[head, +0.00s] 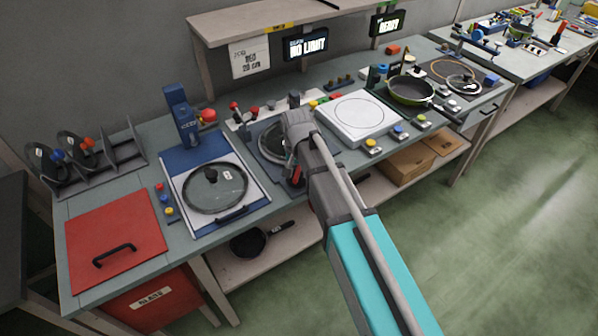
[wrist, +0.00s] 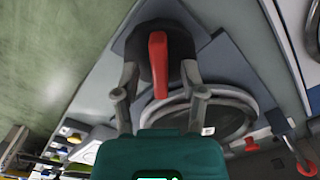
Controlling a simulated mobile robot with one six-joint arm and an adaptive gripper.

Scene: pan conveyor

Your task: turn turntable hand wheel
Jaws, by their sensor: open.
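The turntable (head: 262,146), with a dark round disc, sits mid-bench in the head view, partly covered by my arm. The hand wheel (wrist: 140,45) is dark and carries a red handle (wrist: 158,62). My gripper (wrist: 160,75) is open, with one finger on each side of the red handle. I cannot tell whether either finger touches it. In the head view my gripper is mostly hidden by my arm.
A blue station with a glass lid (head: 215,185) stands left of the turntable, and a white square plate (head: 357,119) stands right of it. A red hatch (head: 116,235) is at the left end. A green pan (head: 411,91) lies farther right. The floor in front is clear.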

